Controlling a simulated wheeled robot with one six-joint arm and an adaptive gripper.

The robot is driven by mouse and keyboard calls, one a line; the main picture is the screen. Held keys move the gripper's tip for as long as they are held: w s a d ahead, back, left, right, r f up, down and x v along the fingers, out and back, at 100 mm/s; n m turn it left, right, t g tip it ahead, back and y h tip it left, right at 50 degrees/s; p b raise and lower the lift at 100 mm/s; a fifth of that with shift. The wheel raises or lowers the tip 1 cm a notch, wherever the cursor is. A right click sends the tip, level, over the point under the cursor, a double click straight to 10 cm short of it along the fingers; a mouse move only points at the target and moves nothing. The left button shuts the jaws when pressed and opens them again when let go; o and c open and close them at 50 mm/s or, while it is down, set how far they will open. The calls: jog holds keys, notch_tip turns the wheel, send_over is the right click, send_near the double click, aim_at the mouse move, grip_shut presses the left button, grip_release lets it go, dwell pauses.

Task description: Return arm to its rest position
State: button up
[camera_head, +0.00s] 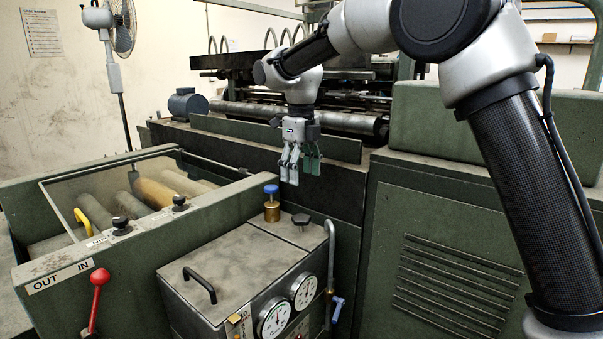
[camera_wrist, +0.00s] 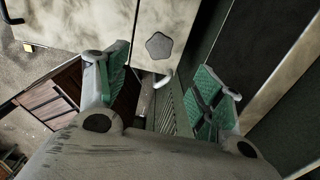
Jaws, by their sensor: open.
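My gripper (camera_head: 300,163) hangs from my arm, pointing down, in front of the dark front panel of the green machine. It is above and behind the grey box with gauges (camera_head: 245,262). In the wrist view its two green-padded fingers (camera_wrist: 160,100) are spread apart with nothing between them. Below them, the wrist view shows the pale top of the box with a dark knob (camera_wrist: 158,46). My arm reaches in from the upper right and bends down to the gripper.
A blue-capped brass fitting (camera_head: 271,204) and a black knob (camera_head: 301,220) stand near the box's back edge. A red-knobbed lever (camera_head: 97,282) is at lower left. The roller bay (camera_head: 130,200) lies left. A vented green cabinet (camera_head: 440,260) stands right. A fan (camera_head: 122,25) is behind.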

jog(key=f+n, duration=0.1)
jog(key=n, duration=0.2)
jog(key=s+d+f+n, duration=0.1)
jog(key=n, duration=0.3)
jog(key=f+n, duration=0.1)
jog(key=n, duration=0.3)
jog(key=shift+s+d+f, duration=0.15)
jog(key=shift+s+f, duration=0.2)
jog(key=s+d+r+n+t, duration=0.2)
jog(key=s+d+n, duration=0.5)
jog(key=s+d, duration=0.8)
jog(key=s+d+r+n+t, duration=0.2)
jog(key=s+d+n, duration=0.6)
jog(key=s+d, duration=0.6)
jog(key=d, duration=0.6)
jog(key=shift+s+d+r, duration=0.3)
jog(key=shift+s, duration=0.05)
